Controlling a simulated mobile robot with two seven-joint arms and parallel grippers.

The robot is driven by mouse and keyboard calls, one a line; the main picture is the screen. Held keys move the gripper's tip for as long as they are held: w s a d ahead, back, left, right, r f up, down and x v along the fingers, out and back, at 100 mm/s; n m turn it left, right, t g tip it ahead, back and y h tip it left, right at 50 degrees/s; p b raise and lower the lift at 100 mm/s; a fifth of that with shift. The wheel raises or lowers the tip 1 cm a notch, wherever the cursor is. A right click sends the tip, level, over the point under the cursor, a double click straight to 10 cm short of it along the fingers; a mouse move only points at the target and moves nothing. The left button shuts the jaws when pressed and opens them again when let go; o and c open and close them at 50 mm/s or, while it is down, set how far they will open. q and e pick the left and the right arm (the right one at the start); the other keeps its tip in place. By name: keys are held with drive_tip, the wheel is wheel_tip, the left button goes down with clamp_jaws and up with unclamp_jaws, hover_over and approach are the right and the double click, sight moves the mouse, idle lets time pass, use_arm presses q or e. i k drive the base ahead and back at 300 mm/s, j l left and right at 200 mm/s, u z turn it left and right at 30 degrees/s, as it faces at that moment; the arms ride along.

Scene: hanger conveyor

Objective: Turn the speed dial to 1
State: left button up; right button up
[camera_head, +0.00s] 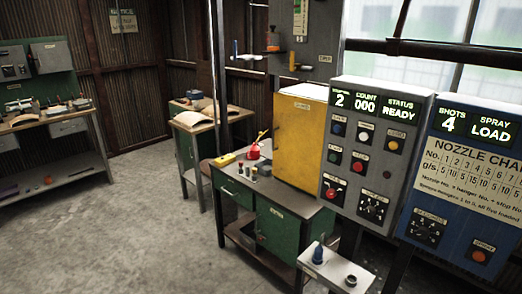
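A grey control panel (348,103) stands right of centre in the head view. It bears a black rotary dial (372,208) with marks around it at its lower right; its label and pointer setting are too small to read. The panel's displays read 2, COUNT 000 and STATUS READY. A second black dial (427,229) is on the blue panel (446,190) at the right; its label and setting cannot be read clearly. I cannot tell from the labels which one is the speed dial. Neither of my grippers is in view.
Several coloured buttons and a red knob (330,194) surround the grey panel's dial. The blue panel has an orange button (479,256) and a nozzle chart. A yellow cabinet (300,145) and green workbench (262,205) stand to the left. A small shelf (335,270) juts out below. Floor at left is clear.

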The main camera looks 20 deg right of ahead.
sight(370, 210)
drive_tip(key=z, duration=1.55)
